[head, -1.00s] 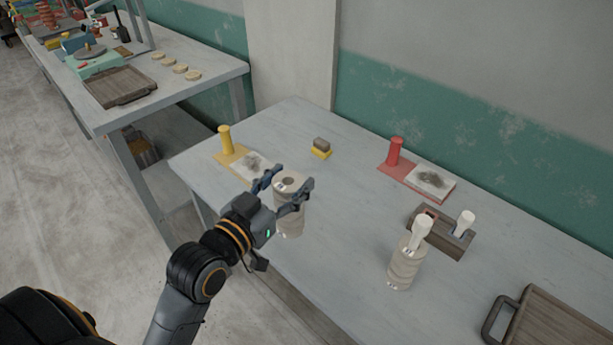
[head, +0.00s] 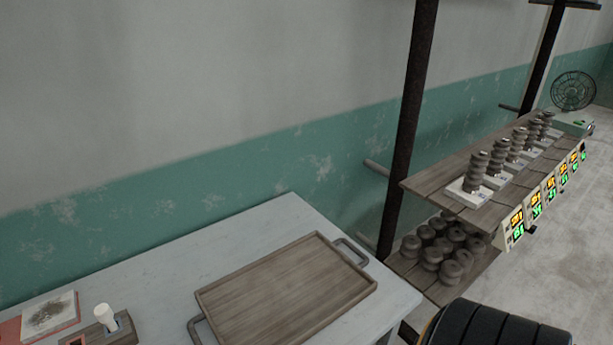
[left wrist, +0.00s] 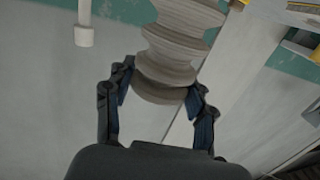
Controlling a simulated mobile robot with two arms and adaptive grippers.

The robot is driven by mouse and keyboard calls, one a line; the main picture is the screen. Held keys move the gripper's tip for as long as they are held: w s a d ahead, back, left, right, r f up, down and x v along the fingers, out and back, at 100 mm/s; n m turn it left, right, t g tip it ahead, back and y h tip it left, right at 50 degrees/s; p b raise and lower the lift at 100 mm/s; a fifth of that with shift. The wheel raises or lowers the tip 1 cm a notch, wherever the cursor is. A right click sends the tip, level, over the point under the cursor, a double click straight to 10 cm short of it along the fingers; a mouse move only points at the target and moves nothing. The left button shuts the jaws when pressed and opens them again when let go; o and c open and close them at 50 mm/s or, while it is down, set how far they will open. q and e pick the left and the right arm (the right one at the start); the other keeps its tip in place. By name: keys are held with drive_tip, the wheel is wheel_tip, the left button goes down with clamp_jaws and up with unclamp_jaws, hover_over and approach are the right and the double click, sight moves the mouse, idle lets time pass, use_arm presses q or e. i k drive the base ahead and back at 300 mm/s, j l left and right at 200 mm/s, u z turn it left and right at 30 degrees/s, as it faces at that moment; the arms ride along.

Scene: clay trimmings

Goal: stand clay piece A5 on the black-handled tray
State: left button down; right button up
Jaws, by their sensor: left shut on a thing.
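The wooden tray (head: 285,285) with dark handles lies flat and empty on the grey table in the head view. My left gripper (left wrist: 160,88) shows only in the left wrist view. It is shut on a pale, ribbed clay piece (left wrist: 178,45), with a finger on each side of its rounded end. The piece's other end runs out of the top of that view, and no label can be read on it. My right gripper is not in view.
On the table (head: 160,285) left of the tray are a stamp pad (head: 50,312) and a wooden holder (head: 108,332) with a white-topped tool. A shelf (head: 425,185) to the right holds several dark ribbed pieces, with lit displays (head: 517,222) along its edge.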

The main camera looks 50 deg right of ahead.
sight(286, 292)
drive_tip(key=l+z, duration=0.9)
drive_tip(key=i+l, duration=0.1)
drive_tip(key=l, duration=0.45)
